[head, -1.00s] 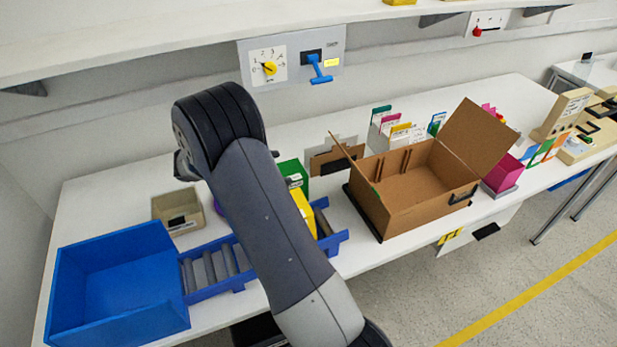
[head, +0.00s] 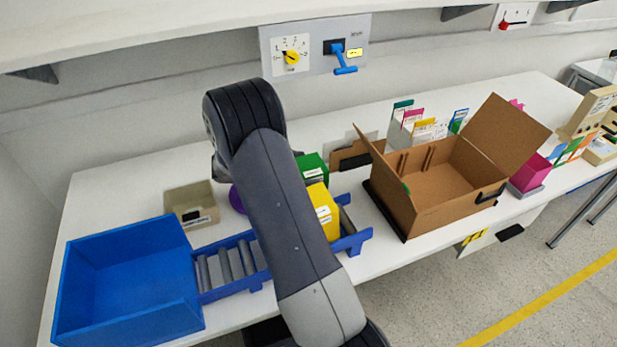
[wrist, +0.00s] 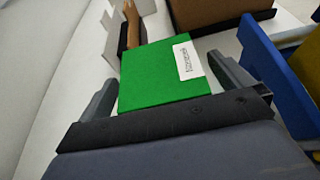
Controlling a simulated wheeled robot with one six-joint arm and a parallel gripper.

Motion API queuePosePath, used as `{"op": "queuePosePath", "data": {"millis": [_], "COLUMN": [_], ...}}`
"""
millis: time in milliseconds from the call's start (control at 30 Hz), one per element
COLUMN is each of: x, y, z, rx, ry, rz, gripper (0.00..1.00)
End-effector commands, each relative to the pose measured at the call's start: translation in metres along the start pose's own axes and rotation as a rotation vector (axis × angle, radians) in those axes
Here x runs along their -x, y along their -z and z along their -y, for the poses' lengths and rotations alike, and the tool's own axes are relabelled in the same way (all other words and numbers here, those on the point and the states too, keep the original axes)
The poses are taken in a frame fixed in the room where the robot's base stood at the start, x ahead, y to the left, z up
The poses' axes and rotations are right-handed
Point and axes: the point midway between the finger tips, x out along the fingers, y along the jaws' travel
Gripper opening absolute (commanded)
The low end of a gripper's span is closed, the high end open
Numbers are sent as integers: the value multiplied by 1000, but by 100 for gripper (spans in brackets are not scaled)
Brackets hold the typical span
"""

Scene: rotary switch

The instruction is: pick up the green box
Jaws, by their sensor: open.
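The green box (head: 312,167) stands on the white table behind the yellow box, partly hidden by my arm in the head view. In the wrist view the green box (wrist: 162,76) shows its green face with a white label, lying between the two fingers of my gripper (wrist: 160,92). The gripper is open, one finger on each side of the box, with a gap visible on at least the right side. I cannot tell whether either finger touches it. In the head view my gripper is hidden behind my arm.
A yellow box (head: 324,212) sits on the blue roller conveyor (head: 228,265), close to the green box. An open cardboard box (head: 440,200) stands to the right. A blue bin (head: 130,285) and a beige bin (head: 192,206) are at left. A switch panel (head: 316,48) is on the wall.

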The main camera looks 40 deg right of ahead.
Motion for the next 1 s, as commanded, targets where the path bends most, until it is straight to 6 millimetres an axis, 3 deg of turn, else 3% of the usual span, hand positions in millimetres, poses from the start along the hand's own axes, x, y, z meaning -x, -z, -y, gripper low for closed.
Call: {"op": "queuePosePath", "data": {"millis": [133, 400, 1000], "x": [-17, -19, -19], "y": [0, 0, 0], "z": [0, 0, 0], "rx": [1, 0, 0], "ry": [1, 0, -1], "rz": [0, 0, 1], "gripper": [100, 100, 51]}}
